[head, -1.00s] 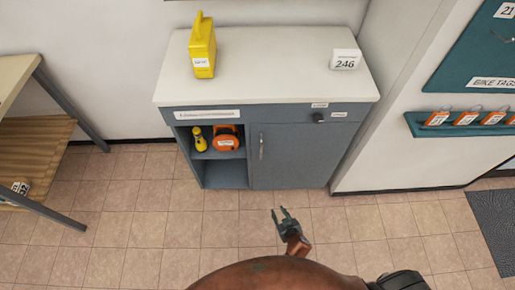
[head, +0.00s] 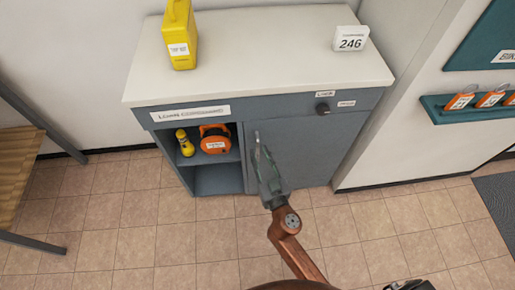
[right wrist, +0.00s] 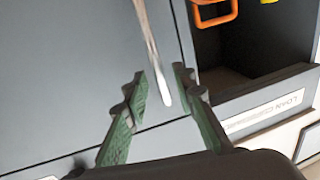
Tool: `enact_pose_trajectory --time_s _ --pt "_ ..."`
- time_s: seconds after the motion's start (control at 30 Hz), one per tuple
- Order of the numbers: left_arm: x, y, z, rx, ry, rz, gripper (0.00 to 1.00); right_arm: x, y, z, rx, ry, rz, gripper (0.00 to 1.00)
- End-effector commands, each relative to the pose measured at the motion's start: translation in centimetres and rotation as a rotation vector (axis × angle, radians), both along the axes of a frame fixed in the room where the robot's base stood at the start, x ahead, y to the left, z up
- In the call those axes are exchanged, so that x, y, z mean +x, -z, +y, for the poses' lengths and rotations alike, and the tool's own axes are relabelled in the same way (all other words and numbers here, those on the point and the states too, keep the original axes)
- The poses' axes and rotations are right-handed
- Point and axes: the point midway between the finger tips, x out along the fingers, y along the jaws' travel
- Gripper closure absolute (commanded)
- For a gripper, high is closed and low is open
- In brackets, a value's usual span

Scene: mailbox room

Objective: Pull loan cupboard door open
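The loan cupboard (head: 220,127) is grey-blue with a white top and a label strip. Its door (head: 307,155) is closed, on the right beside an open shelf bay. A slim metal handle (head: 257,138) stands upright near the door's left edge; in the right wrist view the handle (right wrist: 153,50) runs down to between my fingers. My right gripper (head: 264,160) is at the handle in the head view. In the right wrist view the right gripper (right wrist: 160,74) has its green fingers apart, one each side of the handle's end, with gaps showing. My left gripper is out of view.
The open bay holds a yellow torch-like item (head: 185,143) and an orange item (head: 215,140). A dark knob (head: 323,108) sits above the door. A yellow case (head: 179,35) and a 246 sign (head: 350,38) stand on top. Tiled floor in front is clear.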

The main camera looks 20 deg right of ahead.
Motion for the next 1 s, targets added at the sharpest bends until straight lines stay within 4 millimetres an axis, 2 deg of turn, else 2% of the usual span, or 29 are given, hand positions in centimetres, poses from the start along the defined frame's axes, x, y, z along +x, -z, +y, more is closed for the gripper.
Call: enact_pose_trajectory --time_s 0.1,0.2,0.57,0.9,1.0 --pt "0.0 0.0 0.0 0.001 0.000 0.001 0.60 1.6 0.0 -0.1 -0.002 -0.001 -0.001 0.75" --pt "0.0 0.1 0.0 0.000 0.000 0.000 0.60 2.4 0.1 -0.2 0.000 -0.001 0.000 0.75" --pt "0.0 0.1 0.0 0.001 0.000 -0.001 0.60 2.9 0.1 -0.3 -0.001 0.001 0.002 0.76" --pt "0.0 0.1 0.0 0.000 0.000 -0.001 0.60 2.9 0.1 -0.3 0.000 0.001 0.002 0.99" --pt "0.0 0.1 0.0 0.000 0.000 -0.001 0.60 2.8 0.1 -0.3 0.000 0.001 0.002 1.00"
